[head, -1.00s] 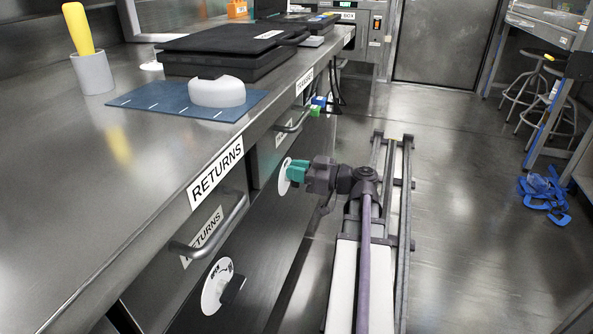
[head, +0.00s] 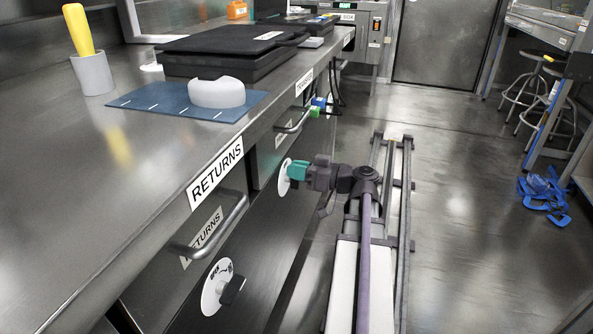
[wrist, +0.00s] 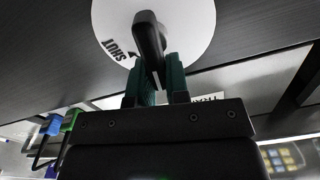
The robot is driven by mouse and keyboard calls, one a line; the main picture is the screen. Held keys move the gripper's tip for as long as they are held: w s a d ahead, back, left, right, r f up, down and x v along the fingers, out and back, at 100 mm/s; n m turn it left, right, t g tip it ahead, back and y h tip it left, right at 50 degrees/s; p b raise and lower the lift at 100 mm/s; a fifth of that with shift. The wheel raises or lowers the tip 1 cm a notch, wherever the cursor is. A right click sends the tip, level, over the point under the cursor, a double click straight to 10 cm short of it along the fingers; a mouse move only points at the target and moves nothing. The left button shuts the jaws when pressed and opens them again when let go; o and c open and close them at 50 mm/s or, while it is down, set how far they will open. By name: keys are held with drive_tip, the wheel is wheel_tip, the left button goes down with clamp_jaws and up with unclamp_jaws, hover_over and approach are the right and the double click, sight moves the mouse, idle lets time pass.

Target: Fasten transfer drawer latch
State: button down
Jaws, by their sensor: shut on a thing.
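The transfer drawer latch is a black knob (wrist: 149,40) on a round white dial (wrist: 195,22) in the wrist view. The word SHUT is readable on the dial, upside down, left of the knob. In the head view the dial (head: 284,178) shows only partly behind my gripper (head: 291,172). The green fingers of my gripper (wrist: 158,80) are shut on the knob's near end in the wrist view. The transfer drawer has a bar handle (head: 297,122) above the dial, below a TRANSFER label (head: 304,82).
The RETURNS drawer handle (head: 212,232) and its dial with a black knob (head: 219,287) are nearer on the same front. On the counter (head: 60,200) are a black case (head: 225,55), a blue mat (head: 150,103) and a yellow-handled tool (head: 79,30).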

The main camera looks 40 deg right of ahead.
drive_tip(key=shift+w+d+f+m+b, duration=0.2)
drive_tip(key=shift+f+m+b, duration=0.25)
drive_tip(key=shift+m, duration=2.1)
drive_tip(key=shift+w+d+f+m+b, duration=0.1)
drive_tip(key=shift+d+f+m+b, duration=0.3)
drive_tip(key=shift+m, duration=2.2)
drive_tip(key=shift+w+d+f+m+b, duration=0.15)
drive_tip(key=shift+f+m+b, duration=0.35)
drive_tip(key=shift+m, duration=2.05)
drive_tip(key=shift+f, duration=0.1)
drive_tip(key=c, duration=1.1)
unclamp_jaws()
drive_tip(key=v, duration=1)
drive_tip(key=shift+s+d, duration=0.25)
drive_tip(key=shift+s, duration=0.05)
